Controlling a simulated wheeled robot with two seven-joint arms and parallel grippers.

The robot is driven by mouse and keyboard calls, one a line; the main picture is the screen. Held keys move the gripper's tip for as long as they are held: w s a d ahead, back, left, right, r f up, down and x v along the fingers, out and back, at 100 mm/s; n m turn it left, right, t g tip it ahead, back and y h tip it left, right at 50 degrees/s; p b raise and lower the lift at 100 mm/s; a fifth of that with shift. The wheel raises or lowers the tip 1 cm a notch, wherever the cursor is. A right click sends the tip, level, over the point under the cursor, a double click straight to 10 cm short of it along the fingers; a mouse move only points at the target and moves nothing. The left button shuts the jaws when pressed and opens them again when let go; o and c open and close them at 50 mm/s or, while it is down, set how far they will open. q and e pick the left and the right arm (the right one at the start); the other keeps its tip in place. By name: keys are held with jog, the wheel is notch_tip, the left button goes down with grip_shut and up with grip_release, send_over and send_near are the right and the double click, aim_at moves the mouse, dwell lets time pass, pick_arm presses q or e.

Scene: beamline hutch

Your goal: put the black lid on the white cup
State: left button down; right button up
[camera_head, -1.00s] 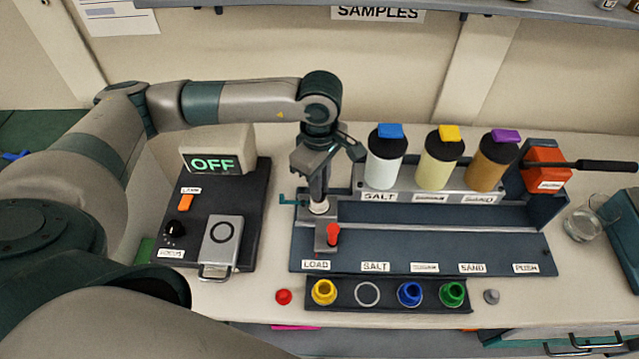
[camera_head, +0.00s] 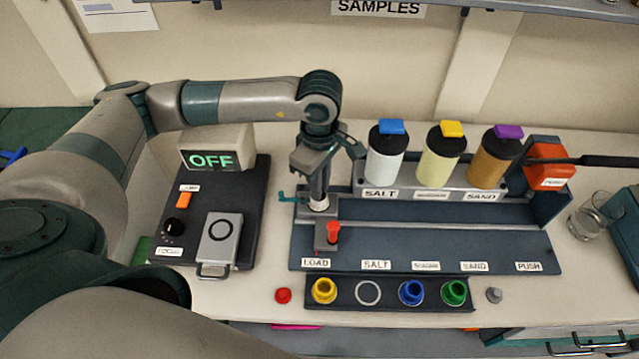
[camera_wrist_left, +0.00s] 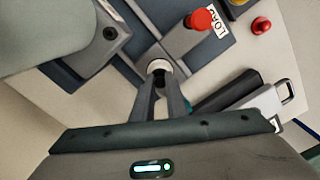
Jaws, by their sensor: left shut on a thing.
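The white cup (camera_head: 319,205) stands at the LOAD end of the dark blue rail, behind the small grey block with a red knob. Its pale rim (camera_wrist_left: 159,67) shows in the left wrist view. My left gripper (camera_head: 319,192) points straight down right above the cup. Its fingers are shut on a small dark piece (camera_wrist_left: 158,77), which looks like the black lid, at the cup's mouth. The fingers hide most of the lid, so I cannot tell if it is fully seated. My right gripper is not in view.
The red knob (camera_head: 333,231) is close in front of the cup. Salt (camera_head: 385,161), yellow and brown (camera_head: 491,159) dispensers stand to the right. A black tray (camera_head: 388,303) with coloured cups lies in front. The OFF box (camera_head: 216,149) and a silver device (camera_head: 219,240) are left.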

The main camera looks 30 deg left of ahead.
pick_arm(q)
jog(key=c, duration=1.7)
grip_release()
jog(key=shift+r, duration=0.15)
jog(key=shift+r+b, duration=0.3)
jog(key=shift+r, duration=0.25)
notch_tip(320, 180, up, 16)
jog(key=b, duration=0.4)
